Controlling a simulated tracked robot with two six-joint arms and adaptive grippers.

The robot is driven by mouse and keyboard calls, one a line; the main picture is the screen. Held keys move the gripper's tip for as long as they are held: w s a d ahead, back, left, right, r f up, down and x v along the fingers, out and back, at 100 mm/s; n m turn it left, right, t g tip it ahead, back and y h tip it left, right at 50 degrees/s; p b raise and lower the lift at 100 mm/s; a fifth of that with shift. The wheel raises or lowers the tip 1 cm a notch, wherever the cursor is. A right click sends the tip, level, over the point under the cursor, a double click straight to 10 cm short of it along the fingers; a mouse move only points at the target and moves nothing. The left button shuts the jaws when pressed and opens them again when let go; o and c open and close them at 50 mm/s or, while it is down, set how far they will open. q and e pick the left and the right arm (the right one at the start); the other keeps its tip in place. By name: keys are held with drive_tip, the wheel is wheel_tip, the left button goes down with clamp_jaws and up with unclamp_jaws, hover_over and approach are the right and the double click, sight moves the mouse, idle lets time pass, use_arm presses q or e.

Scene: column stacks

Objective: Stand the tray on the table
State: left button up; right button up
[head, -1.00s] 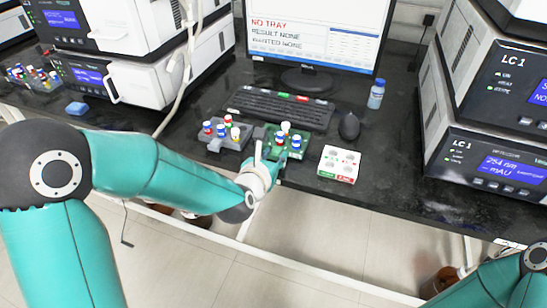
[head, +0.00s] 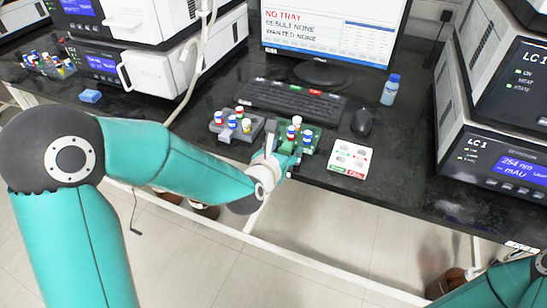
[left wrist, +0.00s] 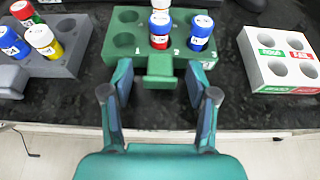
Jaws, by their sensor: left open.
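The green tray (head: 309,146) lies flat on the black table near its front edge, with several blue-, red- and white-coloured vials standing in its holes. In the left wrist view the green tray (left wrist: 124,42) has a tab (left wrist: 160,68) sticking out toward me. My left gripper (head: 277,160) is at the tray's front side. In the left wrist view my left gripper (left wrist: 160,88) is open, with one finger on either side of the tab; I cannot tell whether they touch it. My right gripper is out of view.
A grey tray of vials (head: 221,136) stands close on the left. A white block with holes (head: 348,158) stands on the right. A keyboard (head: 290,101), mouse (head: 362,121) and bottle (head: 390,90) are behind. The monitor (head: 330,35) reads "NO TRAY".

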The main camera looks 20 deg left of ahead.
use_arm(q)
drive_tip(key=shift+r+p, duration=0.5)
drive_tip(key=shift+r, duration=0.05)
drive_tip(key=shift+s+r, duration=0.15)
drive_tip(key=shift+s, duration=0.2)
drive_tip(key=b+v, duration=0.5)
drive_tip(key=v, duration=0.6)
wheel_tip(320, 180, down, 23)
drive_tip(key=s+d+m+g+h, duration=0.15)
drive_tip(key=m+g, duration=0.45)
drive_tip(key=m, duration=1.1)
drive_tip(key=s+d+f+m+g+h, duration=0.2)
drive_tip(key=s+f+m+g, duration=0.5)
drive_tip(key=s+f+m, duration=0.7)
wheel_tip(320, 180, down, 3)
drive_tip(key=d+m, duration=0.1)
drive_tip(key=m, duration=0.1)
drive_tip(key=shift+s+f+m, duration=0.15)
drive_tip(key=shift+m, duration=0.15)
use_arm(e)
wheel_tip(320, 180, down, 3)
